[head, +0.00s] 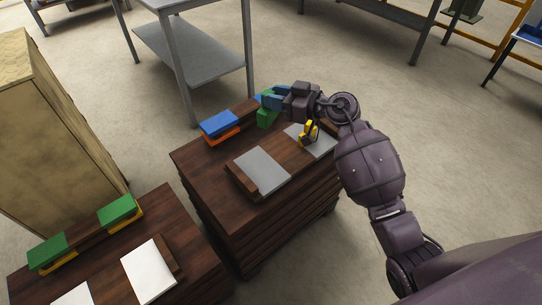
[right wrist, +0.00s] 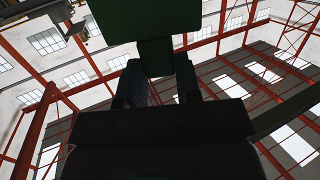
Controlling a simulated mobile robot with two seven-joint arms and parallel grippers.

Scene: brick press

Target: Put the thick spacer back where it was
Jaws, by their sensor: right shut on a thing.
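My right gripper (head: 270,98) is over the back right part of the middle dark wood cabinet (head: 215,185). It is shut on a green block (head: 265,117), the likely thick spacer. In the right wrist view the green block (right wrist: 140,20) shows dark beyond the fingers (right wrist: 155,85), with a narrower part between them. I cannot tell if the block touches the cabinet. A blue piece (head: 258,98) shows partly beside the gripper. At the cabinet's back left, a blue block (head: 219,122) lies on an orange one (head: 224,138). My left gripper is not in view.
A yellow piece (head: 308,130) shows by my wrist. The front left cabinet (head: 195,240) bears green blocks (head: 117,210) on yellow ones and white plates (head: 150,270).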

